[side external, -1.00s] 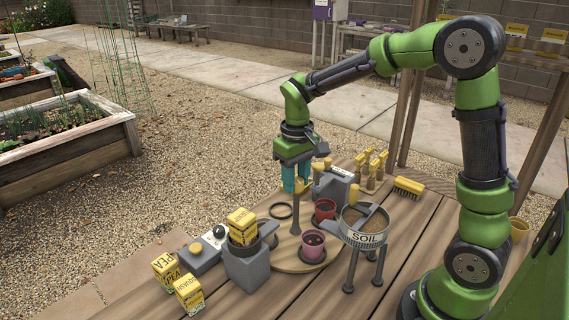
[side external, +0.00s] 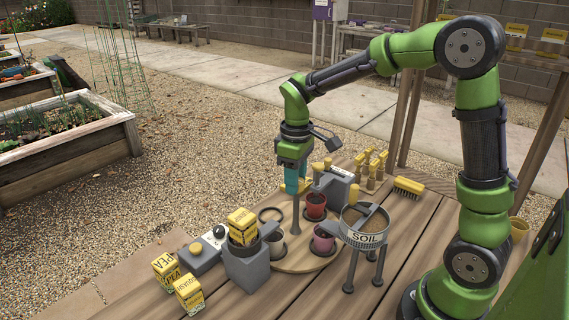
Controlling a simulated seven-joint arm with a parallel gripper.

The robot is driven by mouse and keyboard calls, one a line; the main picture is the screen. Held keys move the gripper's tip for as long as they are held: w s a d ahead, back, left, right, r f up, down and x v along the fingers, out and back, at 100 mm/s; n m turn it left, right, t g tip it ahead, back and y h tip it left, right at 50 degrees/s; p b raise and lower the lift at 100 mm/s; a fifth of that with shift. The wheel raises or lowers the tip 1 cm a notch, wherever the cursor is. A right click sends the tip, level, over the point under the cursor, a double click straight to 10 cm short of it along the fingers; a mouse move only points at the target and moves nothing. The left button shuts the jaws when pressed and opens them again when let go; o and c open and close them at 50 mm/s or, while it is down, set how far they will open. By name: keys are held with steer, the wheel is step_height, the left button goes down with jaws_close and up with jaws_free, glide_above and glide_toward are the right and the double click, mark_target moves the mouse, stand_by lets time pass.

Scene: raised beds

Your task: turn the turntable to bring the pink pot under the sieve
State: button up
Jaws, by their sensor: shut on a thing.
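The round wooden turntable (side external: 300,263) lies on the plank table, with a grey post at its middle topped by a yellow handle (side external: 303,187). My gripper (side external: 293,184) points down with its teal fingers shut on this handle. The sieve (side external: 365,240), labelled SOIL, stands on dark legs to the right. I cannot tell whether the pot is fully beneath it.
A red pot (side external: 315,206) is on the turntable's far side and a grey pot (side external: 276,245) on its left, partly hidden. A grey holder (side external: 246,268) with a yellow packet stands at left. A yellow brush (side external: 409,187) is at right.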

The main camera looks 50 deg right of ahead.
steer(key=o, duration=1)
steer(key=shift+o, duration=0.2)
step_height(320, 180, up, 17)
